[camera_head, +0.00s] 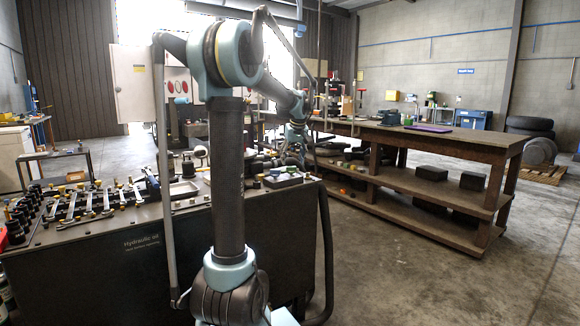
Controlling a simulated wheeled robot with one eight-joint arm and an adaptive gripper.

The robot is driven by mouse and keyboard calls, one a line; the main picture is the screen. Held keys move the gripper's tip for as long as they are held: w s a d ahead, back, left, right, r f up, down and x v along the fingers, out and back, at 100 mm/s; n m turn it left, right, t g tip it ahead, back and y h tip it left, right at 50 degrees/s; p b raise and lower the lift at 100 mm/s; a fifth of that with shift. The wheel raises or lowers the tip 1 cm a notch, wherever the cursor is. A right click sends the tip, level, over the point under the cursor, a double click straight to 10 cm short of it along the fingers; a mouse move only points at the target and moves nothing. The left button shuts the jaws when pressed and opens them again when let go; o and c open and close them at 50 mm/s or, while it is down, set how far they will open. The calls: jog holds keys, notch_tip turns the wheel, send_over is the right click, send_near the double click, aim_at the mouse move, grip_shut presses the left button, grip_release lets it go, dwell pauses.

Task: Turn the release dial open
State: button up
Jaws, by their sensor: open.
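My arm rises through the middle of the view, bends at the top and reaches away to the right. My gripper (291,156) is at its far end, pointing down over the far right part of the cart. It is small and dark against dark parts, and its jaws are open. I cannot make out the release dial; it may be among the dark parts near my gripper or hidden behind my arm. I cannot tell whether the gripper touches anything.
Tyres (529,126) stand far right. The concrete floor at right is clear.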

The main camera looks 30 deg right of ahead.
jog(key=v, duration=0.7)
jog(key=shift+s+r, duration=0.2)
jog(key=shift+r, duration=0.2)
jog(key=shift+a, duration=0.2)
jog(key=s+a+f+n, duration=0.1)
jog(key=s+a+f, duration=0.15)
jog(key=a, duration=0.65)
jog(key=s+a+f+y, duration=0.1)
jog(key=s+a+f, duration=0.15)
jog(key=a, duration=0.75)
jog(key=s+a+f+n, duration=0.15)
jog(key=a+f, duration=0.25)
jog(key=a, duration=0.5)
jog(key=s+a+f+g, duration=0.2)
jog(key=s+a+f, duration=1.4)
jog(key=s+f, duration=0.3)
jog(key=shift+s+f+n, duration=0.3)
jog(key=shift+f+n, duration=0.05)
jog(key=shift+f, duration=0.15)
jog(key=shift+w, duration=0.1)
